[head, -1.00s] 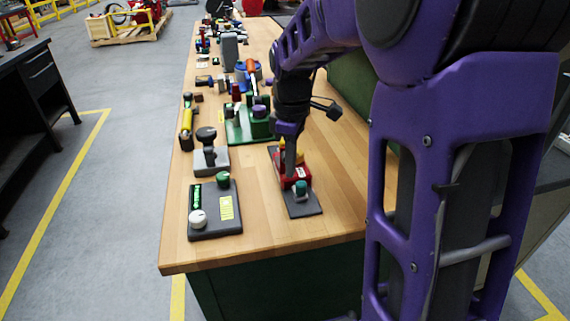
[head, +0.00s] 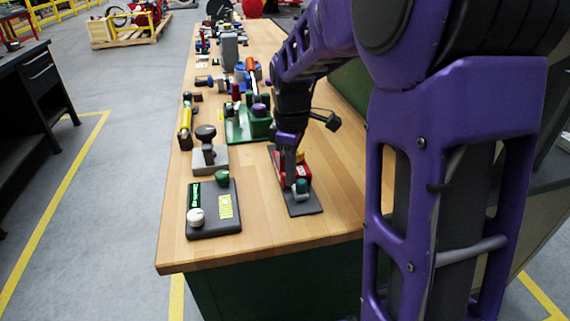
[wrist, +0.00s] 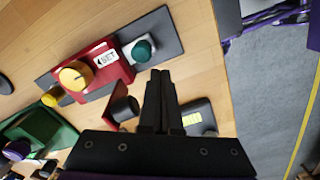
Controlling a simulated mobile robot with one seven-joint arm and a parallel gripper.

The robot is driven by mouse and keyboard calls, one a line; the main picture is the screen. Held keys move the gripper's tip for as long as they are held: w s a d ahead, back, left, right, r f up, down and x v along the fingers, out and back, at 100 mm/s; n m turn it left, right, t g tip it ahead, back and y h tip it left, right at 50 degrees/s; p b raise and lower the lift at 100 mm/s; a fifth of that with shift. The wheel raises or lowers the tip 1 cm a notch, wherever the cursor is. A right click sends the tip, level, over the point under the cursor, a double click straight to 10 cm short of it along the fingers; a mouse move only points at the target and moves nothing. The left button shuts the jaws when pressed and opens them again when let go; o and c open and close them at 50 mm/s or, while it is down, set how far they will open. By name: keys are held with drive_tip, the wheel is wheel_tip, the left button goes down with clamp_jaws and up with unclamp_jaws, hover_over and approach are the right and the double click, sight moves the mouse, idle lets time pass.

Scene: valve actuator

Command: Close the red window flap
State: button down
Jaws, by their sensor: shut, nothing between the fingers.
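The red box (head: 304,169) of the window unit sits on a dark base plate (head: 305,205) near the bench's front. In the wrist view the red box (wrist: 100,66) has a yellow knob (wrist: 76,75) and a SET label. A thin red panel (wrist: 113,98), seemingly the window flap, stands out from the box's side, partly hidden by a black knob. My gripper (head: 289,180) points down at the left side of the box. In the wrist view my gripper (wrist: 160,73) is shut and empty, right of the flap. I cannot tell whether it touches the flap.
A teal knob (wrist: 142,50) sits at one end of the base plate. A grey device with a black knob (head: 206,133) and a dark panel (head: 214,210) stand to the left. A green fixture (head: 250,125) is behind. Bare wood lies right of the unit.

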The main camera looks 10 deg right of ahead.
drive_tip(key=shift+w+f, duration=0.1)
drive_tip(key=shift+w, duration=0.15)
drive_tip(key=shift+w+p, duration=1.25)
drive_tip(key=shift+w, duration=1)
drive_tip(key=shift+w+p, duration=1.65)
drive_tip(key=shift+w, duration=1.3)
drive_tip(key=shift+w+r, duration=0.1)
drive_tip(key=shift+r, duration=0.1)
drive_tip(key=shift+r+p, duration=1.65)
drive_tip(key=shift+r, duration=1.65)
